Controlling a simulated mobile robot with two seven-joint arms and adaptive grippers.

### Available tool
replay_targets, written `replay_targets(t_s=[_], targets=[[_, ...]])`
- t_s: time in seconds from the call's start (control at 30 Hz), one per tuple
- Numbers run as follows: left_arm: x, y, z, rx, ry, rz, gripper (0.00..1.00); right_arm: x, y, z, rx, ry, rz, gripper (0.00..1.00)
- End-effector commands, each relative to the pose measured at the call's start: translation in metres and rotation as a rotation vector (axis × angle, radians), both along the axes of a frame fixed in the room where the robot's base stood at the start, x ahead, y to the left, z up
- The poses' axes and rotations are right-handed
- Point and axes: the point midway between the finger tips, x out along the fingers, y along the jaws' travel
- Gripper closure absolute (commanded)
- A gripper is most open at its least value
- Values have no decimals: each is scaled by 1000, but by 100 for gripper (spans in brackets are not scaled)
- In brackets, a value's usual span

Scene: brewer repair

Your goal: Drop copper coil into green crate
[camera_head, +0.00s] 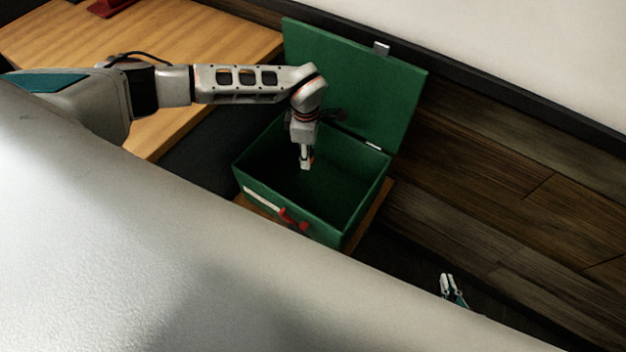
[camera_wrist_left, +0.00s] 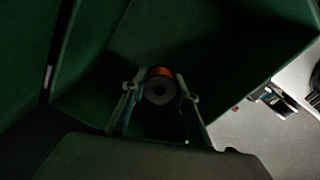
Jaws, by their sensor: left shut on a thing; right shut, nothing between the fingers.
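The green crate (camera_head: 345,162) stands with its lid (camera_head: 360,85) open and leaning back. My left gripper (camera_head: 306,162) reaches down from above into the crate's opening. In the left wrist view my left gripper (camera_wrist_left: 158,100) is shut on the copper coil (camera_wrist_left: 160,86), a small spool with an orange side and a grey end with a dark hole. The green walls of the crate (camera_wrist_left: 90,70) surround it in that view. In the head view the coil is too small to make out clearly. My right gripper (camera_head: 450,284) is shut and empty, low at the right, away from the crate.
A wooden table (camera_head: 225,50) lies at the upper left, with a red object (camera_head: 110,6) at its far edge. A red latch (camera_head: 292,217) is on the crate's front. A dark wood-panelled surface (camera_head: 500,190) runs along the right. My own pale body covers the lower left.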

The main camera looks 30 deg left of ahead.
Motion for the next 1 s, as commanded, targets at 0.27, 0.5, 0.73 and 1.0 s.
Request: replay_targets(t_s=[0.27,0.5,0.73,1.0], targets=[[0,0,1,0,-1,0,52,-3,-2,-4,-4,9,-2,100],[0,0,1,0,0,-1,52,-3,-3,-4,-4,11,-4,100],[2,0,17,0,-4,-1,52,-3,-3,-3,-4,10,-4,100],[2,0,71,1,-5,-1,52,-2,-2,-3,-3,8,-4,100]])
